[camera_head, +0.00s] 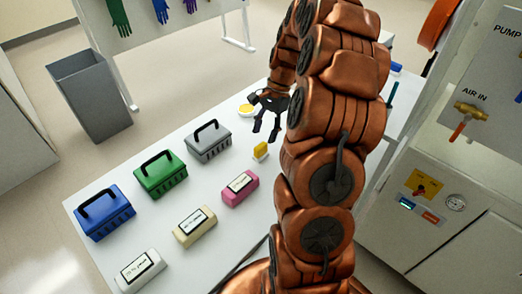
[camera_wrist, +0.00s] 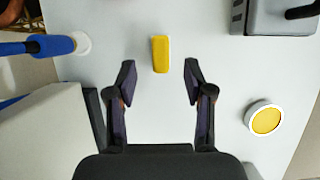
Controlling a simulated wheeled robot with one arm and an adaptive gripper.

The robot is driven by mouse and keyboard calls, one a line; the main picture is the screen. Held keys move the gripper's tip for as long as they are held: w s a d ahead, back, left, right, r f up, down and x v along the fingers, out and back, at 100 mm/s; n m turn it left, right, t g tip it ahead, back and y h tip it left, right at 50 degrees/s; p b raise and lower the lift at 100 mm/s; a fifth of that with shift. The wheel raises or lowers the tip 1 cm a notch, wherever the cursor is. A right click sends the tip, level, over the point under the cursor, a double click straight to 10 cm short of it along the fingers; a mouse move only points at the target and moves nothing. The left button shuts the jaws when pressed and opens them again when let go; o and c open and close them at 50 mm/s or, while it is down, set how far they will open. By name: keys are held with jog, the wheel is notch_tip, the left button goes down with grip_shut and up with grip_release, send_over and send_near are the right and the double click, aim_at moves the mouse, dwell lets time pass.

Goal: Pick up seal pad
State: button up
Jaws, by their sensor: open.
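A small yellow block (camera_wrist: 160,54), which looks like the seal pad, lies on the white table. It also shows in the head view (camera_head: 261,149), near the table's middle, with a pale side. My gripper (camera_head: 267,131) hangs above the table, beyond the yellow block in the head view. In the wrist view my gripper (camera_wrist: 160,78) has its two fingers spread apart with nothing between them. The block appears centred just ahead of the fingertips, apart from them. A round white dish with a yellow inside (camera_wrist: 265,119) lies to the right; it is partly visible in the head view (camera_head: 246,110).
Blue (camera_head: 104,212), green (camera_head: 160,173) and grey (camera_head: 208,142) handled boxes stand on the table. Pink (camera_head: 240,189), tan (camera_head: 194,226) and white (camera_head: 140,270) labelled blocks lie in front. A blue-handled tool (camera_wrist: 52,45) is at left in the wrist view. A glovebox cabinet stands right.

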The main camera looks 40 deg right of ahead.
aim_at(261, 145)
jog(key=shift+p+x, duration=1.2)
jog(key=shift+x, duration=1.75)
jog(key=shift+d+f, duration=0.1)
jog(key=shift+d, duration=0.05)
jog(key=shift+c, duration=0.4)
grip_shut()
